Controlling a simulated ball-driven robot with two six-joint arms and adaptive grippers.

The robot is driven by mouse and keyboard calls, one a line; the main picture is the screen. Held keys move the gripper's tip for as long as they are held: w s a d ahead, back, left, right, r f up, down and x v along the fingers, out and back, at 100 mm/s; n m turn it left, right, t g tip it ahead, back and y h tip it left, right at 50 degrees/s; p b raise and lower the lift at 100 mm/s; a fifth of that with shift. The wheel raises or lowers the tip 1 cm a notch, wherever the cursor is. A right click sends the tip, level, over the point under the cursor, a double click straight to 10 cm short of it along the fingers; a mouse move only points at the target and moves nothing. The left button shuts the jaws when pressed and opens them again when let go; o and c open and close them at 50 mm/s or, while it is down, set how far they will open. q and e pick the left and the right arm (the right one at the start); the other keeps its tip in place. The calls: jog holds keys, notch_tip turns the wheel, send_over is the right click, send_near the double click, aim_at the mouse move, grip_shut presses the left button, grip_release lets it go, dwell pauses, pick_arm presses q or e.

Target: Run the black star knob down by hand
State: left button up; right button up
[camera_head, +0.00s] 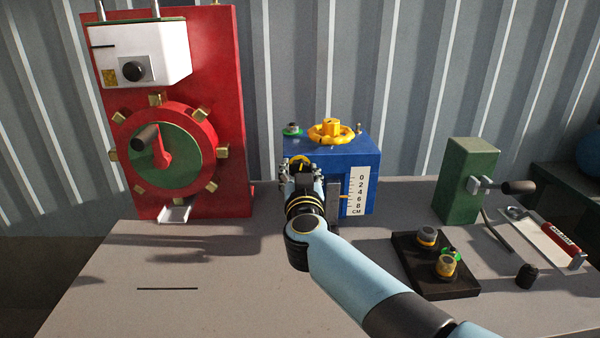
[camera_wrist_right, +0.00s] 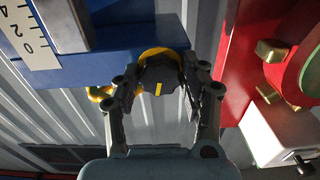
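The black star knob (camera_wrist_right: 158,78) shows in the right wrist view, with a yellow line on its face and a yellow ring behind it. It sits on the blue box (camera_head: 361,156), at the box's left front in the head view, where my gripper mostly hides it. My right gripper (camera_head: 300,168) has one finger on each side of the knob. Both fingertips lean in and appear to touch it in the wrist view (camera_wrist_right: 162,85). A white centimetre scale (camera_head: 358,191) is on the box front, with a small orange pointer beside its lower half. My left gripper is not in view.
A yellow handwheel (camera_head: 331,132) tops the blue box. A red panel (camera_head: 222,105) with a wheel stands left. A green block with a crank (camera_head: 470,180) stands right. A black tray (camera_head: 435,285) with fittings lies at front right. The bench's front left is clear.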

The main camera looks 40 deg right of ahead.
jog(key=c, duration=0.5)
jog(key=shift+r+m+p, duration=0.15)
jog(key=shift+m+p, duration=0.7)
jog(key=shift+m, duration=0.15)
jog(key=shift+m+p, duration=0.4)
jog(key=shift+m, duration=1.4)
jog(key=o, duration=1.2)
jog(key=shift+s+a, duration=0.1)
